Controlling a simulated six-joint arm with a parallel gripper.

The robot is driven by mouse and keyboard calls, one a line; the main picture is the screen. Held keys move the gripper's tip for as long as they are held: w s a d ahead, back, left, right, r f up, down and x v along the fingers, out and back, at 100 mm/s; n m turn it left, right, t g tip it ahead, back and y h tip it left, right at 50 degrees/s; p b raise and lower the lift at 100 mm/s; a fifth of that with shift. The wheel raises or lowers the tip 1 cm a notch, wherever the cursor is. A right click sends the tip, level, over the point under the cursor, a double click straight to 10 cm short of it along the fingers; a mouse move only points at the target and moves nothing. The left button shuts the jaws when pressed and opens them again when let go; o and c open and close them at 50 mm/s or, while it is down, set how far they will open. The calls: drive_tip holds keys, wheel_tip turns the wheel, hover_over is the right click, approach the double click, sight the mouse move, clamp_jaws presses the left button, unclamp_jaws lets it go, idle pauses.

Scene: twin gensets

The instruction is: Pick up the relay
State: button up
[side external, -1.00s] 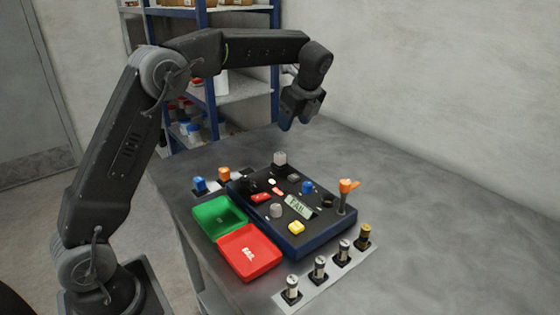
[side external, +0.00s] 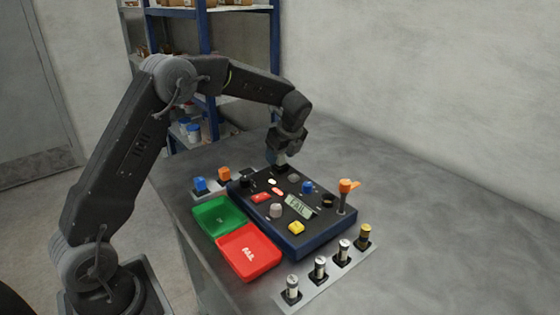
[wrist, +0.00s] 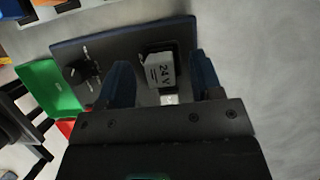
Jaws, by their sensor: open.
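The relay (wrist: 163,72) is a pale grey block marked 24 V in the wrist view. It sits in a black socket on the dark panel of the blue-edged tester box (side external: 272,222). My gripper (wrist: 161,62) is open, with one blue finger on each side of the relay, and has not closed on it. In the side view my gripper (side external: 277,163) is low over the panel's back corner and hides most or all of the relay. Whether the fingers touch it cannot be told.
A green tray (side external: 217,216) and a red tray (side external: 249,252) lie left of the box. An orange-topped lever (side external: 345,188) rises at right. Several cylinders stand in a front strip (side external: 310,292). The table at right is clear.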

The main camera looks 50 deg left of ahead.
drive_tip(key=shift+a+f, duration=0.15)
drive_tip(key=shift+f, duration=0.35)
drive_tip(key=c, duration=1)
drive_tip(key=shift+r, duration=0.1)
